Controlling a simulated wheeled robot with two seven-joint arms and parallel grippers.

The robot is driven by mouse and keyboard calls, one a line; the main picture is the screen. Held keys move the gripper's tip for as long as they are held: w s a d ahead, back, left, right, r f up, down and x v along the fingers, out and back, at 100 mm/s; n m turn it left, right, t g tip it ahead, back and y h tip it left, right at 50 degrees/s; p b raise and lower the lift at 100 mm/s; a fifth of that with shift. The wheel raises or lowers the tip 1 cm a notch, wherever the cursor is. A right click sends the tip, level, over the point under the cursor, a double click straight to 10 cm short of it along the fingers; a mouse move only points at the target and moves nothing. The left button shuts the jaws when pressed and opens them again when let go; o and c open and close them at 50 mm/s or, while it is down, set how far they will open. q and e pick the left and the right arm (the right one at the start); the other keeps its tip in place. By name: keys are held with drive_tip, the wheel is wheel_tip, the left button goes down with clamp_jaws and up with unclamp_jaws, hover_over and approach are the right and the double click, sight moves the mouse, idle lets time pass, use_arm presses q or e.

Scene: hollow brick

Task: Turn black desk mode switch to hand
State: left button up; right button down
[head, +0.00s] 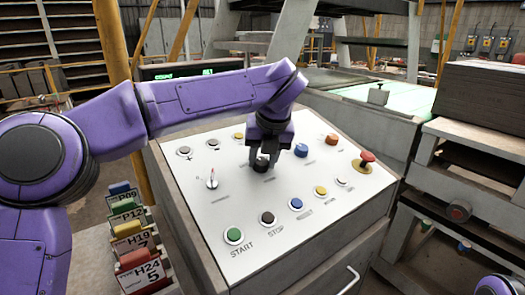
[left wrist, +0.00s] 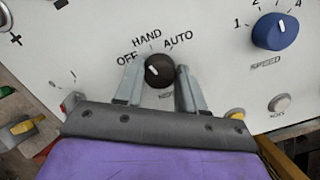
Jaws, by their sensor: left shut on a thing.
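The black mode switch (left wrist: 159,71) is a round knob on the white sloped desk panel, with the labels OFF, HAND and AUTO in an arc above it. Its short white mark points up and left, towards the OFF side. My left gripper (left wrist: 158,86) is shut on the knob, one grey finger on each side. In the head view my left gripper (head: 262,150) comes down on the panel from above and partly hides the black switch (head: 261,164). My right gripper is out of view.
A blue speed knob (head: 301,150) is close to the right of my left gripper. Push buttons line the front, and a red mushroom button (head: 367,158) is at the right.

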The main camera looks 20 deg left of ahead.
use_arm(q)
drive_tip(key=shift+m+p, duration=1.25)
drive_tip(key=shift+m, duration=0.55)
drive_tip(key=shift+f, duration=0.1)
drive_tip(key=o, duration=1)
drive_tip(key=shift+w, duration=0.1)
drive_tip(key=v, duration=1)
drive_tip(key=shift+a+r, duration=0.15)
drive_tip(key=shift+r, duration=0.1)
